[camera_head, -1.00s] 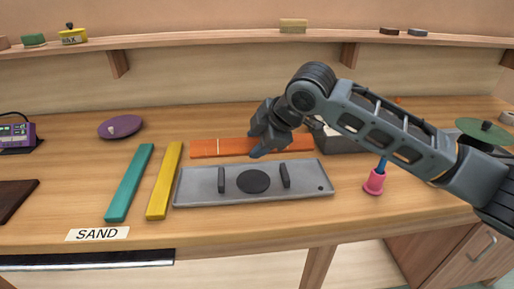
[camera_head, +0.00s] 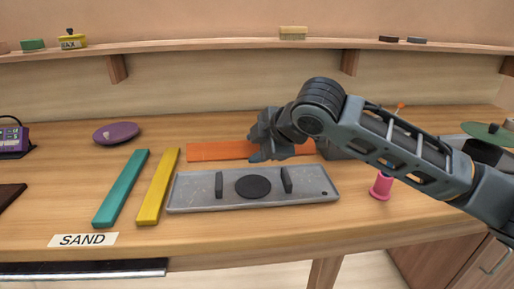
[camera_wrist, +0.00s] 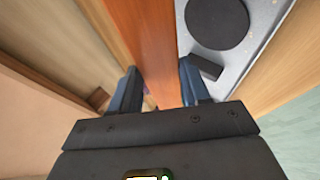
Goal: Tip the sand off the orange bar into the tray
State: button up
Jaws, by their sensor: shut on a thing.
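The orange bar (camera_head: 217,151) lies lengthwise behind a shallow grey tray (camera_head: 203,203) in the head view. My gripper (camera_head: 260,153) is at the bar's middle and hides part of it. In the wrist view, the bar (camera_wrist: 152,40) runs between the two fingers of my gripper (camera_wrist: 160,90), which are shut on it. The tray (camera_wrist: 262,18) shows beside the bar there, with faint specks on its surface. The tray holds a dark disc (camera_head: 254,186) and two dark upright blocks. I cannot make out sand on the bar. Whether the bar is clear of the table is not certain.
A teal bar (camera_head: 121,188) and a yellow bar (camera_head: 158,187) lie left of the tray. A SAND label (camera_head: 83,240) is at the front edge. A pink cup (camera_head: 381,187) stands at the right, near my arm. A purple disc (camera_head: 116,133) lies at the back left.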

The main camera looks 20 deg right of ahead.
aim_at(247, 150)
jog(key=shift+r, duration=0.1)
jog(key=r+g+p, duration=0.1)
jog(key=p, duration=0.2)
notch_tip(247, 150, up, 2)
jog(key=m+g+y+p, duration=0.1)
jog(key=g+p, duration=0.4)
jog(key=p, duration=0.5)
jog(key=shift+r+p, duration=0.15)
jog(key=shift+p, duration=0.25)
jog(key=shift+r+m+g+y+b, duration=0.15)
jog(key=shift+m+g+y+b, duration=0.3)
jog(key=shift+g, duration=0.35)
jog(key=shift+r, duration=0.1)
